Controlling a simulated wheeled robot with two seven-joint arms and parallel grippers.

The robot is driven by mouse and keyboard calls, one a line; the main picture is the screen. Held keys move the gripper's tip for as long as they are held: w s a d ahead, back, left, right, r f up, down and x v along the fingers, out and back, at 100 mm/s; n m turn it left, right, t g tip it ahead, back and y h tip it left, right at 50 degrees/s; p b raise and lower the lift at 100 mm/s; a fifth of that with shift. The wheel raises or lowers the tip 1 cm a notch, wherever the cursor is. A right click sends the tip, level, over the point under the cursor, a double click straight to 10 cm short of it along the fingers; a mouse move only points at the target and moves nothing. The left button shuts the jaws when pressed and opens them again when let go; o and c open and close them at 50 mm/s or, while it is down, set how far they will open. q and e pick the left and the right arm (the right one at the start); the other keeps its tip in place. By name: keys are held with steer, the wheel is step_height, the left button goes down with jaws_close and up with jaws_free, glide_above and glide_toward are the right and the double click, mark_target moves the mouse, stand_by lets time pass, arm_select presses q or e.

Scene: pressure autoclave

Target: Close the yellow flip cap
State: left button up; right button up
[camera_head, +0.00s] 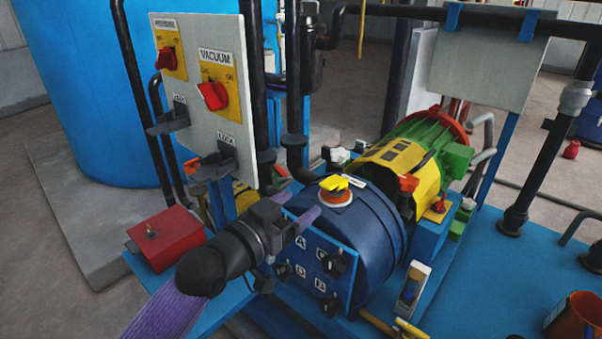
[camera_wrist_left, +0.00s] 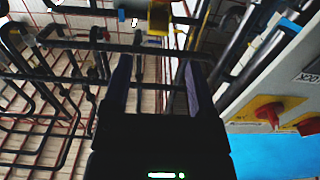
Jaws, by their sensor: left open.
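The yellow flip cap (camera_head: 334,183) is on top of the dark blue drum (camera_head: 372,232), at the far side of an orange-red ring (camera_head: 336,198). It looks raised, with part of the ring showing in front of it; its exact angle is too small to tell. My left gripper (camera_head: 303,203) is open and empty, its purple fingers pointing toward the drum top, just left of the ring and apart from the cap. In the left wrist view the two fingers of this gripper (camera_wrist_left: 156,85) are spread with nothing between them; the cap does not show there. My right gripper is out of view.
A switch panel (camera_head: 207,75) with red knobs stands close behind my left gripper. A lettered panel (camera_head: 318,262) with black knobs is below it. A red box (camera_head: 166,238) is at left, a green and yellow motor (camera_head: 425,150) behind the drum. Pipes rise nearby.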

mark_target(327, 183)
arm_select(q)
steer(key=b+x, duration=0.1)
steer(key=x, duration=0.2)
steer(key=b+x, duration=0.1)
steer(key=x, duration=0.3)
steer(key=shift+w+d+f+b, duration=0.15)
steer(key=shift+d+f+b, duration=0.1)
steer(key=shift+b, duration=0.1)
steer(key=shift+w+d+r, duration=0.1)
steer(key=shift+w+d, duration=0.1)
steer(key=shift+w, duration=0.05)
steer(key=shift+w+d+r, duration=0.1)
steer(key=shift+w+r, duration=0.05)
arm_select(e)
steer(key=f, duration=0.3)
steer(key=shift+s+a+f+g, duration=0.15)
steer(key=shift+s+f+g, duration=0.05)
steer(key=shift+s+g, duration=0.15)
